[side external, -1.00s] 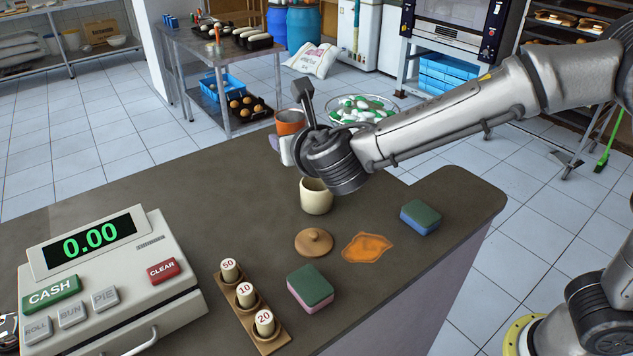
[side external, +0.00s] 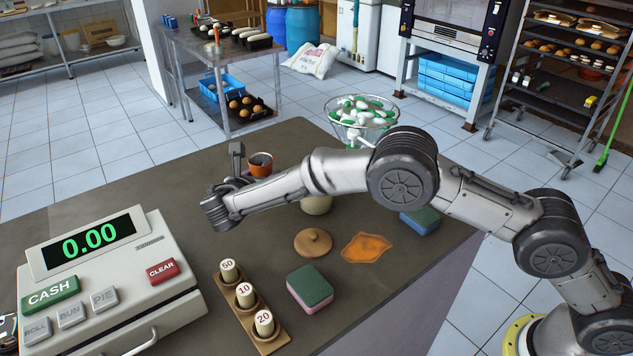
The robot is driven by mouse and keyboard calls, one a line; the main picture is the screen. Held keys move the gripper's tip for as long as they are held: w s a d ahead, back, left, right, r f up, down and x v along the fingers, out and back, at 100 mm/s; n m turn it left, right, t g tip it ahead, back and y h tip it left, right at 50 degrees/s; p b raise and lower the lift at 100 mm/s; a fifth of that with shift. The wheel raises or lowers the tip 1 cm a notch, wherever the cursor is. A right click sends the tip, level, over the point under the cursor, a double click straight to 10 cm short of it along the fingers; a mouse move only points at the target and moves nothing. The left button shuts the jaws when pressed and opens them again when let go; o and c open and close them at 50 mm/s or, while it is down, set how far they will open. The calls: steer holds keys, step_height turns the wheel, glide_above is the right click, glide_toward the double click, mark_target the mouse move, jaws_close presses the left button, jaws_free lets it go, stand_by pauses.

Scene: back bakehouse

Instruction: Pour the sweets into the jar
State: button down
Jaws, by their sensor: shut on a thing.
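My gripper (side external: 246,168) is shut on an orange cup (side external: 262,160) with a dark inside, held over the counter to the left of the jar. The cup looks close to upright; its lower part is hidden by my arm, and I cannot see what is in it. The cream jar (side external: 317,206) stands on the counter, its upper part hidden behind my arm. A round wooden lid (side external: 313,242) lies in front of it.
An orange spill or cloth (side external: 367,248) lies right of the lid. A green-and-pink sponge (side external: 310,288), a blue-green sponge (side external: 420,220) and a wooden rack of numbered pegs (side external: 247,308) are nearby. A cash register (side external: 110,270) fills the left. The counter's left back is clear.

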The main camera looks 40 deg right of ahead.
steer(key=shift+d+f, duration=0.2)
steer(key=shift+f, duration=0.5)
steer(key=shift+d+f, duration=0.15)
steer(key=shift+f, duration=0.5)
steer(key=shift+d+m, duration=0.1)
steer(key=shift+m, duration=0.2)
steer(key=shift+s+d+r+m+t+y, duration=0.45)
steer(key=shift+s+d+m+t, duration=0.3)
steer(key=shift+m, duration=0.25)
steer(key=shift+m+t+y, duration=0.35)
steer(key=shift+m+t, duration=0.2)
steer(key=shift+m, duration=0.35)
steer(key=r, duration=0.2)
steer(key=s+r, duration=0.1)
steer(key=r, duration=0.1)
steer(key=shift+d+r, duration=0.1)
steer(key=shift+d, duration=0.3)
steer(key=shift+s+d+r+m+t+y, duration=0.2)
steer(key=shift+m+t, duration=0.35)
steer(key=shift+m, duration=0.4)
steer(key=shift+s+d+r+m+t+y, duration=0.1)
steer(key=shift+r+m+t+y, duration=0.3)
steer(key=shift+m, duration=0.6)
steer(key=shift+s+d+r+m+t+y, duration=0.1)
steer(key=shift+s+d+r+m+t, duration=0.1)
steer(key=shift+m+t, duration=0.6)
steer(key=shift+f+m, duration=0.1)
steer(key=shift+m, duration=0.15)
